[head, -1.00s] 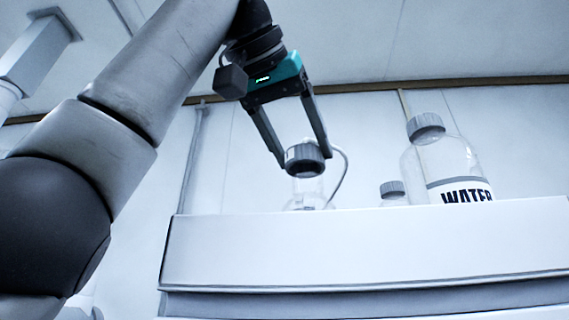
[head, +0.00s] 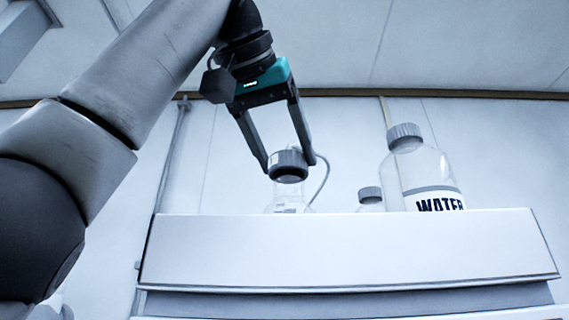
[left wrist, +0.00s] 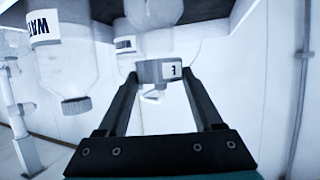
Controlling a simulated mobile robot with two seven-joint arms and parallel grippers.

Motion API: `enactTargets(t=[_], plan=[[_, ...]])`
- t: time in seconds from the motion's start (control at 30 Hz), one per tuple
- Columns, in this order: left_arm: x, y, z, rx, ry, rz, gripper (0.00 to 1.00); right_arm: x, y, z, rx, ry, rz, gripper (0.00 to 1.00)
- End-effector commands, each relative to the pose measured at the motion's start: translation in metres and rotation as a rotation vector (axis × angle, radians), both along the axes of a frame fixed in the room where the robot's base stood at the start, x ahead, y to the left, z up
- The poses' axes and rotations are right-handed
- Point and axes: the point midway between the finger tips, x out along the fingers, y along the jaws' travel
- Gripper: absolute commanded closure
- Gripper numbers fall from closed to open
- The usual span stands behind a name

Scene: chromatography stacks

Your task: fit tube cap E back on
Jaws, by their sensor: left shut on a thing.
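A grey cap (head: 288,166) with a thin pale tube is between the fingers of my left gripper (head: 290,168). In the left wrist view the cap (left wrist: 152,72) has a white label that seems to read E, seen upside down. My left gripper (left wrist: 160,76) is shut on the cap. A clear glass bottle (head: 289,197) stands directly under the cap, its lower part hidden by the ledge. I cannot tell whether the cap touches or sits on its neck. My right gripper is not in view.
A large clear bottle marked WATER (head: 425,172) with a grey cap stands to the right. A smaller grey-capped bottle (head: 370,198) is between them. The white front (head: 340,250) of the equipment top hides the bottles' bases.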

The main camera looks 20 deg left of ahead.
Motion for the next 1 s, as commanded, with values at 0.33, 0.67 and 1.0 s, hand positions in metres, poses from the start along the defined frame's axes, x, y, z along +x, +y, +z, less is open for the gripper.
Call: enactTargets(t=[0.33, 0.67, 1.0], plan=[[0.001, 0.0, 0.0, 0.0, -0.001, 0.0, 0.9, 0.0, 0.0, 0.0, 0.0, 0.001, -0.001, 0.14], [0.0, 0.0, -0.008, 0.0, -0.001, 0.0, 0.9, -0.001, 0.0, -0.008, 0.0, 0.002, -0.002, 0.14], [0.0, 0.0, -0.02, 0.001, 0.0, -0.001, 0.9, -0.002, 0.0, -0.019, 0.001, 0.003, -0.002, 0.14]])
